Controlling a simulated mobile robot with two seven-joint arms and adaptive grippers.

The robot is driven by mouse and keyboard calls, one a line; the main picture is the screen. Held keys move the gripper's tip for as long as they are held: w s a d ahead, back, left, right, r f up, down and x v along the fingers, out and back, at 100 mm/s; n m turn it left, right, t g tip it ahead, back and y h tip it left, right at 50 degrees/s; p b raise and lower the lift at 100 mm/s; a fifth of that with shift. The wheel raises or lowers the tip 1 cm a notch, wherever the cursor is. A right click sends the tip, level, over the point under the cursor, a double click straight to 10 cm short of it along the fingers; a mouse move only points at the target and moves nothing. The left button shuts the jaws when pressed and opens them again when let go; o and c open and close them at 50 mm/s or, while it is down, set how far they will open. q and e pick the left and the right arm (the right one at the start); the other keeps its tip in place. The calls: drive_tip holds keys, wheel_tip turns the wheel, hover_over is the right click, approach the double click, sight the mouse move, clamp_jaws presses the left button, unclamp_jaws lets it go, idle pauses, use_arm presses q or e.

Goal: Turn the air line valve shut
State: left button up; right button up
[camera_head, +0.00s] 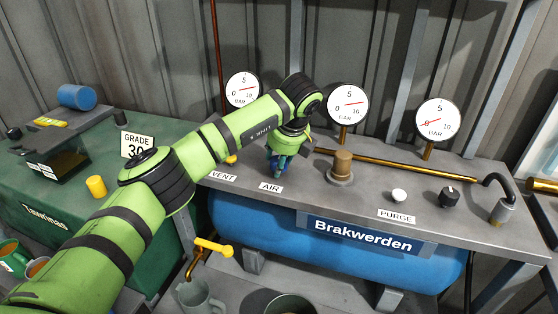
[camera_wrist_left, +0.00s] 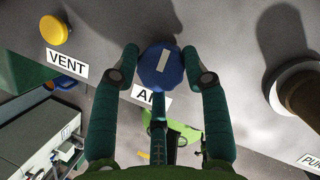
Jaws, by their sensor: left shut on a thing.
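The air valve is a blue knob (camera_wrist_left: 162,66) with a white bar mark, beside the AIR label (camera_head: 270,187) on the grey bench top. In the left wrist view the bar runs nearly up and down, slightly tilted. My left gripper (camera_wrist_left: 164,68) is shut on the knob, one finger on each side. In the head view the left gripper (camera_head: 278,168) reaches down behind the AIR label, and the knob is mostly hidden by the fingers. My right gripper is not in view.
A yellow knob (camera_wrist_left: 54,30) by the VENT label stands left of the air knob. A brass fitting (camera_head: 342,168) with a pipe stands to the right. Three gauges (camera_head: 347,104) rise behind. A white button (camera_head: 398,195) and black knob (camera_head: 449,196) sit farther right.

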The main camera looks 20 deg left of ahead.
use_arm(q)
drive_tip(key=shift+w+r, duration=0.2)
drive_tip(key=shift+r, duration=0.15)
drive_tip(key=o, duration=1.1)
drive_tip(key=shift+c, duration=0.2)
drive_tip(key=shift+w+f, duration=0.1)
drive_tip(key=shift+f, duration=0.15)
drive_tip(key=v, duration=1.2)
drive_tip(key=shift+d, duration=0.1)
